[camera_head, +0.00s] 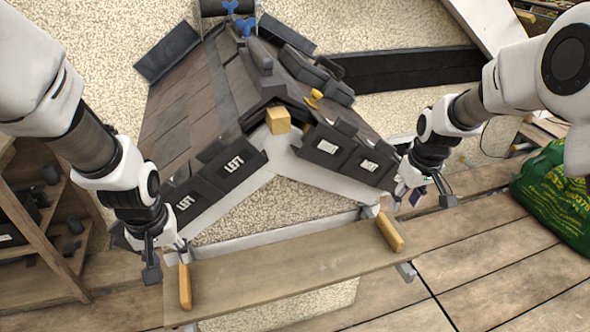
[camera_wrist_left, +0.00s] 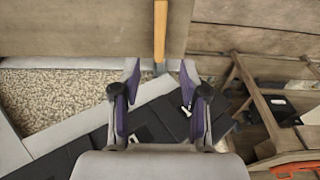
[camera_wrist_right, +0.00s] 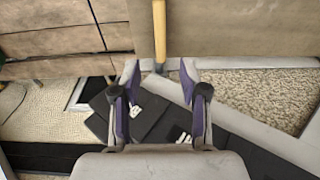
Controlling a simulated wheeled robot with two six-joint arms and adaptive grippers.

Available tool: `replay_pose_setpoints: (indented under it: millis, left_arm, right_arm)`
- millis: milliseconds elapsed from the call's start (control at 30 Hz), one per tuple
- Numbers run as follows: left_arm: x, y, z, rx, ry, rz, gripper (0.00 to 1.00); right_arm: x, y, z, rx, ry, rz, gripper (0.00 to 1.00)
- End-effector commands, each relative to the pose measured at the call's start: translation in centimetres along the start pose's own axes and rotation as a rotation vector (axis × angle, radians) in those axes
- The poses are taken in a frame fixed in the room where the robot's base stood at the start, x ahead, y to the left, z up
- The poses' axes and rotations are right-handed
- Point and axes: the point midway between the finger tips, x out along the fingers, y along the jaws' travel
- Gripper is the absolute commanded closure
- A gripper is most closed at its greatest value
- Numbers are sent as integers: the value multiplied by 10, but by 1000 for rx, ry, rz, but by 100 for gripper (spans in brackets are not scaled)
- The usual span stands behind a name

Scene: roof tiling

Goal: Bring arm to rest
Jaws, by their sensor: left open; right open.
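In the head view my left gripper (camera_head: 168,255) hangs at the left end of a wooden plank (camera_head: 285,268). It is open and empty, just behind a wooden handle (camera_head: 185,287). My right gripper (camera_head: 420,190) is open near the plank's right end, by a second wooden handle (camera_head: 389,232). In the left wrist view the open fingers (camera_wrist_left: 160,85) point toward a handle (camera_wrist_left: 160,25), with nothing between them. In the right wrist view the open fingers (camera_wrist_right: 160,85) are likewise empty below a handle (camera_wrist_right: 160,30).
A small gabled roof with dark tiles (camera_head: 185,105) stands behind the plank. Tiles with white labels (camera_head: 235,162) line its front edges. A yellow block (camera_head: 278,120) sits at the peak. A wooden shelf (camera_head: 35,235) is at left and a green bag (camera_head: 560,195) at right.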

Motion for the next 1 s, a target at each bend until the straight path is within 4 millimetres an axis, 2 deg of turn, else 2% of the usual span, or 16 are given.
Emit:
replay_pose_setpoints:
  millis: [67, 167, 233, 267, 367, 400, 467, 500, 567, 600, 700, 800, 867, 1000]
  left_arm:
    - [1, 0, 1, 0, -6, -2, 56]
    - [15, -4, 14, 1, -69, -18, 56]
    - [36, -11, 38, -2, -172, -42, 56]
    - [46, -15, 52, -3, -224, -54, 56]
    - [75, -33, 106, -7, -385, -93, 56]
    - [86, -40, 127, -4, -432, -103, 56]
    - [99, -51, 157, 6, -485, -111, 56]
    - [107, -58, 177, 17, -509, -113, 56]
    - [117, -68, 204, 34, -533, -112, 56]
    - [122, -74, 220, 49, -540, -107, 56]
    - [132, -86, 255, 98, -517, -81, 56]
    - [142, -88, 257, 152, -413, -40, 56]
    - [147, -84, 243, 186, -324, -13, 56]
    - [153, -75, 217, 245, -179, 22, 56]
  right_arm:
    - [1, 0, 1, 0, -4, -1, 56]
    - [15, -2, 10, 2, -49, -15, 56]
    - [39, -8, 32, 7, -126, -40, 56]
    - [52, -13, 49, 9, -176, -56, 56]
    - [93, -33, 122, 17, -343, -107, 56]
    - [107, -42, 153, 24, -394, -120, 56]
    - [125, -55, 200, 41, -453, -130, 56]
    - [133, -63, 230, 54, -481, -132, 56]
    - [141, -76, 275, 78, -514, -129, 56]
    - [143, -85, 304, 97, -527, -124, 56]
    - [138, -104, 369, 156, -521, -97, 56]
    - [130, -113, 395, 219, -436, -57, 56]
    - [128, -112, 392, 253, -356, -32, 56]
    - [130, -105, 369, 316, -191, 8, 56]
